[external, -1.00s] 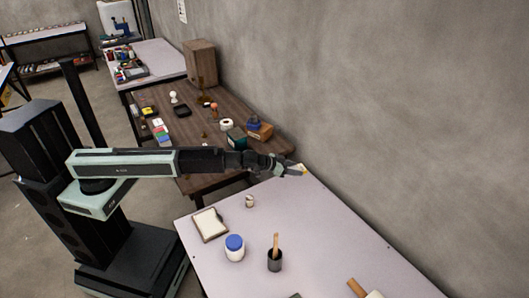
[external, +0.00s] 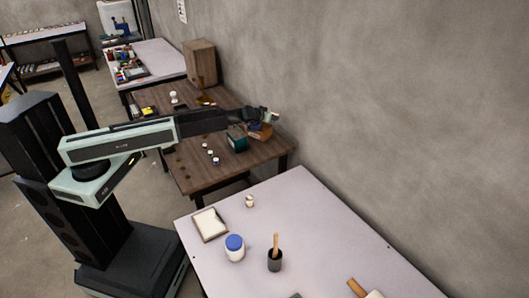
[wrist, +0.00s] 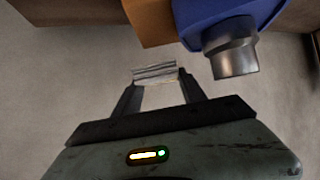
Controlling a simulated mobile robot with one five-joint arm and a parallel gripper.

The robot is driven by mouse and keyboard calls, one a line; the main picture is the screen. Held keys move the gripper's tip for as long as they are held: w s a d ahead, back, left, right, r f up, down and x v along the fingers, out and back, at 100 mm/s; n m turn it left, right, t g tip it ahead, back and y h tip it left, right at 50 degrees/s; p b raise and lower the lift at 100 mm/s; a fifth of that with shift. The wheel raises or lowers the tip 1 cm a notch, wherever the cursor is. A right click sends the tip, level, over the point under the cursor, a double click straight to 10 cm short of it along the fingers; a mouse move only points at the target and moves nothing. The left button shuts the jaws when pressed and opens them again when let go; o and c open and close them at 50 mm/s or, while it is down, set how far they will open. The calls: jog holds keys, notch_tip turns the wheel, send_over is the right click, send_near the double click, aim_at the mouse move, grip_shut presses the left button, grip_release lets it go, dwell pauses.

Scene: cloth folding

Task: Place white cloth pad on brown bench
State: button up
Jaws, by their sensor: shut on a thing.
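My gripper (external: 273,116) is at the end of the outstretched arm, above the far right part of the brown bench (external: 238,170). In the wrist view, my gripper (wrist: 158,85) is shut on a small pale, ridged piece (wrist: 155,74), which I take to be the white cloth pad. It sits between the fingertips, clear of any surface in that view. In the external view only a small light patch shows at the fingertips, so the pad's full shape cannot be told.
A blue tool with a grey metal cylinder (wrist: 231,50) and an orange-brown block (wrist: 151,20) are close by the gripper. A teal box (external: 237,139) and several small items stand on the bench. The pale table (external: 325,225) in front holds a blue-lidded jar (external: 235,247).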

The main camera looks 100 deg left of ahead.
jog(key=s+a+n+g, duration=0.4)
jog(key=s+a, duration=0.5)
jog(key=s, duration=0.2)
jog(key=s+a+n+g, duration=0.45)
jog(key=s+a, duration=0.45)
jog(key=s, duration=0.3)
jog(key=f+b, duration=0.6)
jog(key=b, duration=0.1)
jog(key=f+b, duration=0.4)
jog(key=shift+w+d, duration=0.15)
jog(key=shift+d, duration=0.15)
jog(key=shift+r, duration=0.25)
jog(key=shift+f, duration=0.15)
jog(key=o, duration=1.3)
jog(key=shift+o, duration=0.2)
